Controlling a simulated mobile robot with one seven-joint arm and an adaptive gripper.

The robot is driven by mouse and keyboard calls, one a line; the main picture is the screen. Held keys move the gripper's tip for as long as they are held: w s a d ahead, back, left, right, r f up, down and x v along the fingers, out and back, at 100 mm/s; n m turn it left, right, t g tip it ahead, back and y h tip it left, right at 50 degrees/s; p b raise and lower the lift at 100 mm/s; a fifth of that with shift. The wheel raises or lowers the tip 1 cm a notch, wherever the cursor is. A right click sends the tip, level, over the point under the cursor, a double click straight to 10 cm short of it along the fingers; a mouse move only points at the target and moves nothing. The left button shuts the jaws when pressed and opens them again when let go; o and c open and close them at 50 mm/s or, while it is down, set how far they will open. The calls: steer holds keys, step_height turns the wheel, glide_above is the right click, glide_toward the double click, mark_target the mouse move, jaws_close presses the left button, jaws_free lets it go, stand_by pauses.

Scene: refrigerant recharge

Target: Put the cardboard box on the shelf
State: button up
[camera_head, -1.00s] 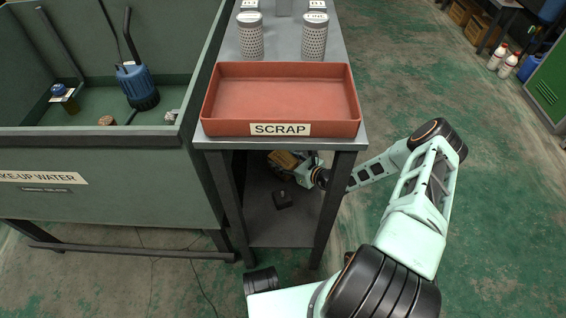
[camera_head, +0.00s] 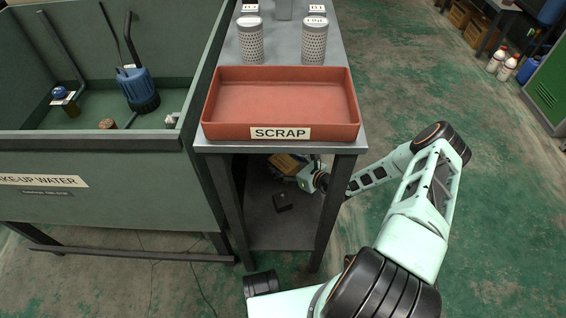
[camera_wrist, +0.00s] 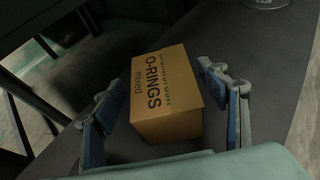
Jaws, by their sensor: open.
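The cardboard box (camera_wrist: 160,103), brown and printed "O-RINGS mixed", is on a dark grey surface in the wrist view. In the head view the box (camera_head: 285,163) shows partly, under the tabletop and above the lower shelf (camera_head: 268,228) of the grey table. My gripper (camera_wrist: 161,72) is open, with one blue-padded finger on each side of the box. Gaps show beside the box, more clearly on the left. In the head view my gripper (camera_head: 306,174) reaches in under the tabletop from the right, and the tabletop edge hides part of it.
Table legs (camera_head: 333,215) stand close to my arm. A red SCRAP tray (camera_head: 282,101) and two perforated canisters (camera_head: 314,42) are on the tabletop. The make-up water tank (camera_head: 100,175) is left.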

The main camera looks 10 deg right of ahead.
steer(key=p+v, duration=0.3)
steer(key=v, duration=0.8)
steer(key=shift+w, duration=0.1)
